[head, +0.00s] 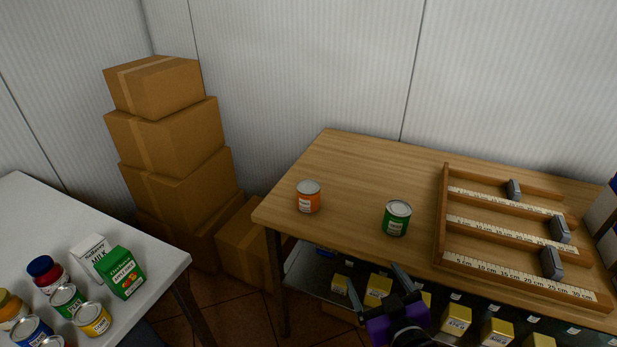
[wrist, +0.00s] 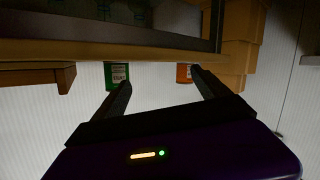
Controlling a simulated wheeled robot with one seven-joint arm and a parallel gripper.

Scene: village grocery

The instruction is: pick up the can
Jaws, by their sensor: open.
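Two cans stand upright on the wooden table (head: 345,160): an orange-labelled can (head: 308,197) near its left end and a green-labelled can (head: 396,218) further right, near the front edge. In the wrist view, which looks upside down, the green can (wrist: 117,76) is at the left and the orange can (wrist: 184,73) at the right, both partly hidden by the fingers and the table edge. My gripper (head: 372,275) is open and empty in front of the table's front edge, apart from both cans. Its two fingers also show in the wrist view (wrist: 160,80).
A wooden rack with ruler strips (head: 443,215) and grey blocks lies right of the green can. Yellow boxes (head: 456,319) sit on a shelf below. A white table (head: 60,215) at left holds more cans, a jar and cartons. Cardboard boxes (head: 165,140) are stacked behind.

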